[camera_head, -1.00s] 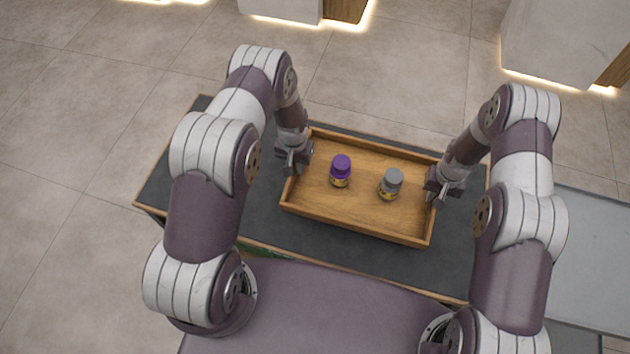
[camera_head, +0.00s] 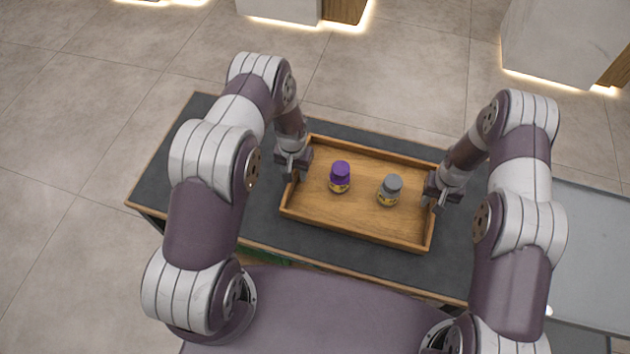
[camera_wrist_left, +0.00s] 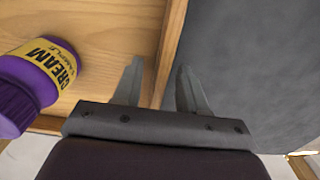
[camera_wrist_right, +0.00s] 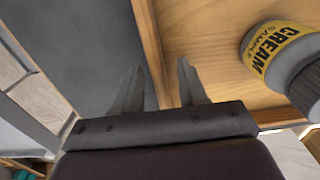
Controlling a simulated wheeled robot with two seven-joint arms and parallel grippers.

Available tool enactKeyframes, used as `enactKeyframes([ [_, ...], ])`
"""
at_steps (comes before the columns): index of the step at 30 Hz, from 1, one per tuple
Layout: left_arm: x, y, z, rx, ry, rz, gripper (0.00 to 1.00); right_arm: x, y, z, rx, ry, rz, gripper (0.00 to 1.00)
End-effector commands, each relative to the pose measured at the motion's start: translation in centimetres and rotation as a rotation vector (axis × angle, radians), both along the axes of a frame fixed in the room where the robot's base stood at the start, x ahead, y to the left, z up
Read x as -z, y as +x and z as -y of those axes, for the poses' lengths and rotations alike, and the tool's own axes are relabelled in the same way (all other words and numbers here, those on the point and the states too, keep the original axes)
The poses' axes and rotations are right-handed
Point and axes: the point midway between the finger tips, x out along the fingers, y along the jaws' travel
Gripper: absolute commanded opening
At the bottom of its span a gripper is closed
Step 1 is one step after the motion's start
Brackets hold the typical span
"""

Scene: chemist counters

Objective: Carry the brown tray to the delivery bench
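The brown wooden tray (camera_head: 360,234) appears to rest on a dark-topped counter (camera_head: 228,195) in front of me. It holds a purple-capped bottle (camera_head: 340,178) and a grey-capped bottle (camera_head: 390,190), both upright. My left gripper (camera_head: 293,172) is at the tray's left end wall. In the left wrist view its fingers (camera_wrist_left: 160,85) stand apart on either side of that wall (camera_wrist_left: 168,50). My right gripper (camera_head: 434,200) is at the right end wall. In the right wrist view its fingers (camera_wrist_right: 160,88) are also apart, with the wall (camera_wrist_right: 150,45) between them.
A grey surface (camera_head: 590,265) adjoins the counter's right side. Pale cabinets (camera_head: 565,40) with lit bases stand on the tiled floor at the back. Open floor (camera_head: 80,120) lies beyond the counter to the left.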

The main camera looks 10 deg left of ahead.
Motion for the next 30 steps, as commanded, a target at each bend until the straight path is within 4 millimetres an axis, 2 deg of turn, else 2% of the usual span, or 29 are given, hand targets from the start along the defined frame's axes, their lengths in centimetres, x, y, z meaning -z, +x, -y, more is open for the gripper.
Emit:
enactKeyframes([
  [4, -0.2, 0.0, 0.0, 0.000, 0.000, 0.001, 0.42, 0.0, 0.0, 0.0, 0.000, 0.000, 0.000, 0.42],
  [6, -1.1, 0.1, 0.0, 0.000, 0.000, 0.002, 0.42, 0.0, 0.0, 0.0, 0.000, 0.000, 0.000, 0.42],
  [8, -2.3, 0.1, 0.0, 0.000, 0.000, 0.004, 0.42, 0.0, 0.0, 0.0, 0.000, 0.000, 0.000, 0.42],
  [15, -8.6, 0.0, 0.0, 0.000, 0.000, 0.003, 0.42, 0.0, 0.0, 0.0, 0.000, 0.000, 0.000, 0.42],
  [18, -10.5, 0.0, 0.0, 0.000, 0.000, 0.002, 0.42, 0.0, 0.0, 0.0, 0.000, 0.000, 0.000, 0.42],
  [22, -11.8, -0.1, 0.0, 0.000, 0.000, 0.001, 0.42, -0.2, 0.0, 0.0, 0.000, 0.000, 0.000, 0.42],
  [26, -12.1, -0.1, 0.0, 0.000, 0.000, 0.000, 0.42, -2.1, 0.1, 0.0, 0.000, 0.000, 0.004, 0.42],
  [30, -12.1, -0.1, 0.0, 0.000, 0.000, 0.000, 0.42, -5.9, 0.1, 0.0, 0.000, 0.000, 0.005, 0.42],
])
